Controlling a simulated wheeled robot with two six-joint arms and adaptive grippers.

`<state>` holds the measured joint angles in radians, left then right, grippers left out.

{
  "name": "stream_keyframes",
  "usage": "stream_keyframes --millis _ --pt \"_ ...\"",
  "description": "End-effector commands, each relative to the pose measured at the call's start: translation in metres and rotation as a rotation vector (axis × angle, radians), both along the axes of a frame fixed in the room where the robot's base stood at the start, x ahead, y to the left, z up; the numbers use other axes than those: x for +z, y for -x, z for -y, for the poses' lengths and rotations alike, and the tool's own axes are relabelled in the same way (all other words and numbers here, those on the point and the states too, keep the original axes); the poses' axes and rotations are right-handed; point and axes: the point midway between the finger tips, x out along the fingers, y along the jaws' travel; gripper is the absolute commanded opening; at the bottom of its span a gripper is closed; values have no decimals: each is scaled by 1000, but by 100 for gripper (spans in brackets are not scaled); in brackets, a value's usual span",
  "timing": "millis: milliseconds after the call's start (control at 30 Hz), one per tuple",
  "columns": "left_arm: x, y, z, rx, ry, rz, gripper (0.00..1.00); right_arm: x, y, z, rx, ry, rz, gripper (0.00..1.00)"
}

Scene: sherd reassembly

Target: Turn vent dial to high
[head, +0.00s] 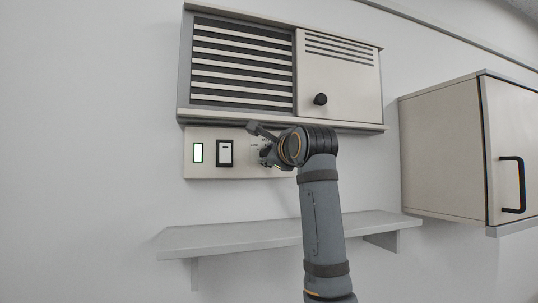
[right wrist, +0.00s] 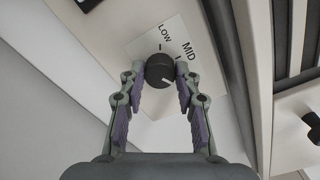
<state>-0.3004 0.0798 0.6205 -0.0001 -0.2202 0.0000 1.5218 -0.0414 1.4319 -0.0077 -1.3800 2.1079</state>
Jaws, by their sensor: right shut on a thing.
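The vent dial (right wrist: 160,70) is a round black knob with a white mark, on a pale label plate (right wrist: 140,47) printed LOW and MID. The white mark points to the lower right in the right wrist view, past the tick by MID. No HIGH label is readable. My right gripper (right wrist: 157,73) is shut on the dial, one finger on each side. My left gripper is not in view.
A vent unit (head: 339,92) with slats and a black knob (head: 320,99) sits just above the panel. The panel also has a lit green-edged indicator (head: 198,152) and a switch (head: 225,153). A shelf (head: 235,236) is below; a wall cabinet (head: 440,150) is at right.

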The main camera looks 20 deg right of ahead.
Motion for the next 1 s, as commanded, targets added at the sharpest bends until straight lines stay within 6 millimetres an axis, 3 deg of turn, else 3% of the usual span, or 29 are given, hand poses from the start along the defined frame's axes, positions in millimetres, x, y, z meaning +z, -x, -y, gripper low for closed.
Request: stream_keyframes --millis 333,367,500,833,1000 --pt "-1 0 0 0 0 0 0 -5 -2 0 0 -3 -13 1" --pt "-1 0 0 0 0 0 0 -5 -2 0 0 -3 -13 35" --pt "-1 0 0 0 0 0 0 -4 -1 0 0 -2 -10 54" --pt "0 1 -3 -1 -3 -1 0 -2 2 0 0 -1 -4 56" --pt "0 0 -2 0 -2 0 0 -1 28 1 1 -1 -1 56"
